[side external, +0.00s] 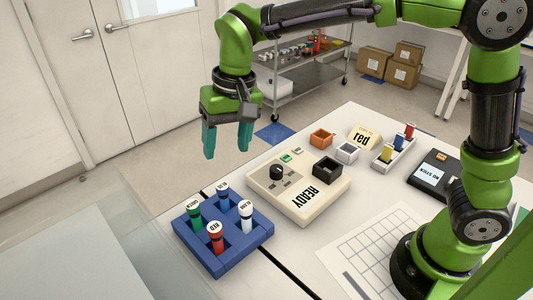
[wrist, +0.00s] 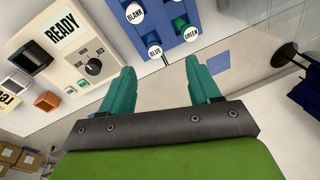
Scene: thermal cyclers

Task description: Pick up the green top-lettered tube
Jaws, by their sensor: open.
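The tube with GREEN lettered on its white top (side external: 194,211) stands in the left corner of the blue rack (side external: 225,262); its body is green. In the wrist view the GREEN top (wrist: 190,33) lies beyond the right finger. Beside it are the BLUE tube (side external: 222,189), the BLANK tube (side external: 246,210) with a white body, and the RED tube (side external: 215,231). The RED tube is not visible in the wrist view. My gripper (side external: 227,146) is open and empty, with teal fingers, well above the table and apart from the tubes. It also shows in the wrist view (wrist: 160,68).
A cream machine marked READY (side external: 318,213) with a dark knob stands right of the rack. Space above the rack is clear.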

